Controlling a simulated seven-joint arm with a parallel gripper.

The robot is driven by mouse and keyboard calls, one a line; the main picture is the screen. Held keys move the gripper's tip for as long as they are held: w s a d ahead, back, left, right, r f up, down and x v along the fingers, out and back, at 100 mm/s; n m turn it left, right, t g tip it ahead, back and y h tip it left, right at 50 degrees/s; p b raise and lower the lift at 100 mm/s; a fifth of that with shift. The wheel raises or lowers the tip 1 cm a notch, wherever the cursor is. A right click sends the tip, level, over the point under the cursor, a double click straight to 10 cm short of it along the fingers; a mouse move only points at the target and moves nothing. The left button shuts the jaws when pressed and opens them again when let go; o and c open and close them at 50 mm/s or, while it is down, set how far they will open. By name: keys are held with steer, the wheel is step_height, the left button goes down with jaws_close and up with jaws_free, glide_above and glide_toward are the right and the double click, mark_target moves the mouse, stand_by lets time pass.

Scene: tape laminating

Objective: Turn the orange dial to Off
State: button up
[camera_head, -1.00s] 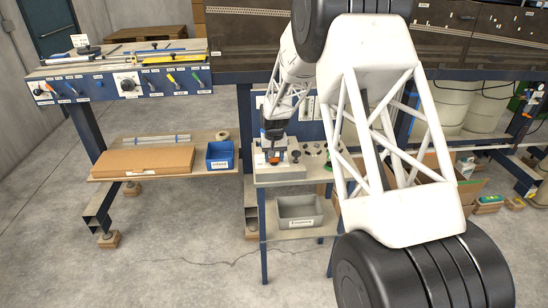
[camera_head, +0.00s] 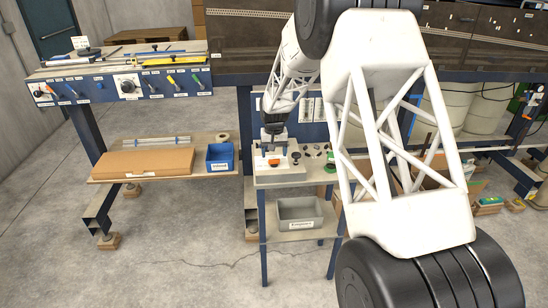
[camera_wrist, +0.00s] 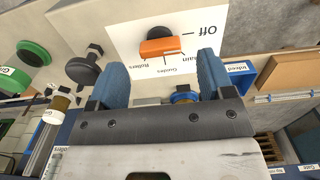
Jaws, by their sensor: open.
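The orange dial (camera_wrist: 160,46) sits on a white label plate (camera_wrist: 125,25) in the wrist view. In the head view the dial (camera_head: 275,161) is a small orange spot on the bench box. My gripper (camera_wrist: 160,76) is open and empty, its two blue fingers apart, with the dial ahead of the gap. In the head view my gripper (camera_head: 273,143) is above the dial.
A black knob (camera_wrist: 83,69) and a green knob (camera_wrist: 33,53) stand left of the label plate in the wrist view. A grey bin (camera_head: 299,212) sits on the shelf below. A blue bin (camera_head: 220,157) and cardboard box (camera_head: 145,162) are on the left shelf.

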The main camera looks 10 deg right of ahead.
mark_target(275, 165)
steer(key=shift+r, duration=2.3)
steer(key=s+d+r+t, duration=0.1)
steer(key=s+d+r, duration=0.2)
steer(key=s+r, duration=0.8)
steer(key=s+d+r, duration=0.3)
steer(key=s+r, duration=0.4)
steer(key=s, duration=0.8)
steer(key=s+d+t, duration=0.1)
steer(key=s+d, duration=0.2)
steer(key=s, duration=2.8)
steer(key=shift+t, duration=0.3)
